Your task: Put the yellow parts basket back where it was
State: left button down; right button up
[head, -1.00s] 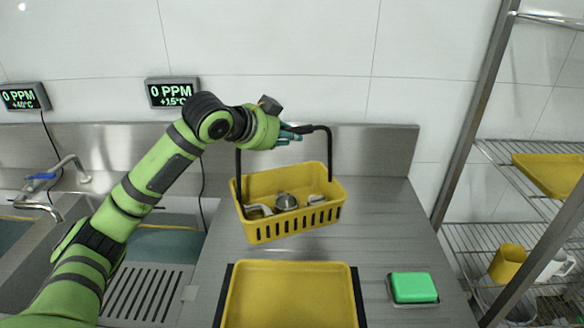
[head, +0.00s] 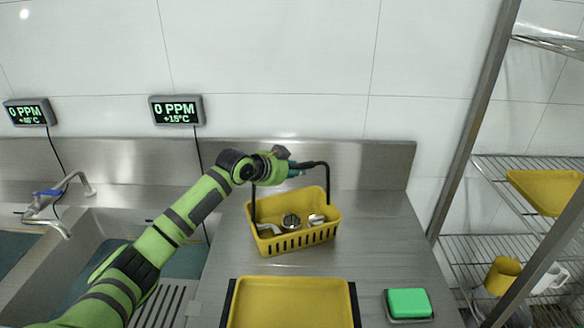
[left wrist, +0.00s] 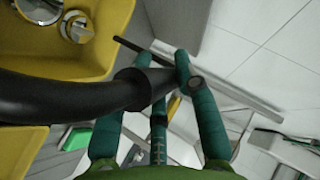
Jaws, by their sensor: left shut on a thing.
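The yellow parts basket (head: 293,240) is at the back of the steel counter in the head view, below my left gripper. It is roughly level and holds several metal parts (head: 291,221). I cannot tell for sure whether its bottom touches the counter. My left gripper (head: 298,170) is shut on the basket's black handle (head: 326,178). In the left wrist view, the dark handle (left wrist: 90,98) runs between the teal fingers (left wrist: 165,95), with the basket (left wrist: 75,50) at upper left. My right gripper is not in view.
A yellow tray (head: 290,303) with dark side edges lies in front of the basket. A green sponge (head: 409,302) sits on a small dish to the right. A wire shelf (head: 490,246) stands at right, a sink (head: 105,235) at left. Counter (head: 385,235) right of the basket is bare.

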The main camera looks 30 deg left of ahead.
pick_arm(q)
jog(key=shift+r, duration=0.2)
jog(key=c, duration=0.9)
grip_release()
jog(key=shift+f, duration=0.2)
jog(key=shift+s, duration=0.1)
jog(key=shift+s+r, duration=0.1)
jog(key=b+v, duration=0.3)
jog(key=v, duration=0.8)
jog(key=shift+s+a+r+b, duration=0.1)
jog(key=shift+s+r+b, duration=0.15)
jog(key=shift+s+b, duration=0.1)
jog(key=shift+w, duration=0.1)
